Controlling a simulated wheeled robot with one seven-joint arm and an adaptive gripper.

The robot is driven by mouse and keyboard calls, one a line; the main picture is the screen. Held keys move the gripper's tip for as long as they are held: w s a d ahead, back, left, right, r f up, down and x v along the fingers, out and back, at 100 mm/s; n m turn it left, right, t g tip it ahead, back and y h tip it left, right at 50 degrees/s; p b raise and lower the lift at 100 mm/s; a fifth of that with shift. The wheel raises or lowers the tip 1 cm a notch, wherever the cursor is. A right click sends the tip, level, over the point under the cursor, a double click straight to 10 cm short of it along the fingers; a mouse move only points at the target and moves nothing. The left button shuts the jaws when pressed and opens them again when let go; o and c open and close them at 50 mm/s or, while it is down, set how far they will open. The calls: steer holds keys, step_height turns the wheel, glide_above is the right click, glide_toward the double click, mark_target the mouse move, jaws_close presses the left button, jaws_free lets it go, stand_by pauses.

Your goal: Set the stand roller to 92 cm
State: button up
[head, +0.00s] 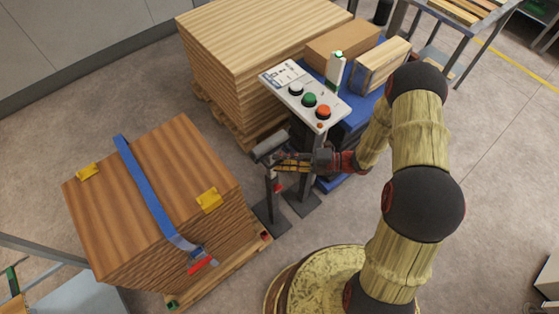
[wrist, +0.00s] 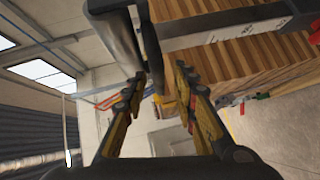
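The stand roller has a grey roller (head: 268,148) on top of a thin dark post (head: 268,205) that rises from a flat floor plate. A small red part (head: 278,187) shows on the post below the roller. My gripper (head: 283,165) is just right of the post, under the roller's height, pointing left at it. In the wrist view a large grey cylinder, likely the roller (wrist: 115,45), hangs above my gripper (wrist: 162,80). Its two fingers stand apart with nothing clearly held between them. I cannot tell whether a finger touches the post. No height scale is readable.
A strapped wood stack (head: 150,190) on a pallet stands close left of the stand. A control panel (head: 305,98) with green and red buttons stands above and right of my gripper. A larger board stack (head: 255,45) is behind.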

steer(key=v, duration=1.1)
